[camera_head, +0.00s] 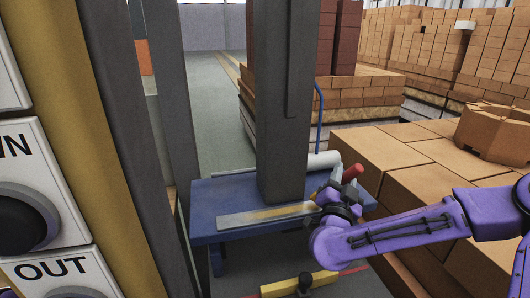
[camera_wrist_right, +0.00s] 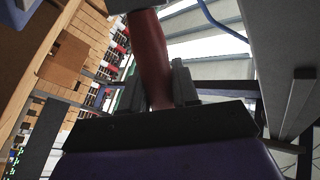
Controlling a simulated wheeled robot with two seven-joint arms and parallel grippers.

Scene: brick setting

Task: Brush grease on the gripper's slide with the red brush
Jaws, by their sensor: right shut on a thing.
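The red brush shows its red handle (camera_head: 352,172) in the head view, sticking up and to the right from my right gripper (camera_head: 335,190). In the right wrist view the red handle (camera_wrist_right: 150,58) stands between the two dark fingers of my right gripper (camera_wrist_right: 157,85), which is shut on it. The brush's bristles are not clearly seen. A flat grey metal strip (camera_head: 236,222), apparently the slide, lies along the front of the blue table (camera_head: 205,190), with a yellowish band (camera_head: 280,211) on it. My right gripper is at its right end; contact cannot be told. My left gripper is not in view.
A thick grey post (camera_head: 283,100) comes down at the table behind the strip. A white cylinder (camera_head: 322,160) lies at the back. Brick stacks (camera_head: 430,160) stand right of the table. A panel with OUT button (camera_head: 55,270) fills the left. A yellow bar (camera_head: 285,287) is below.

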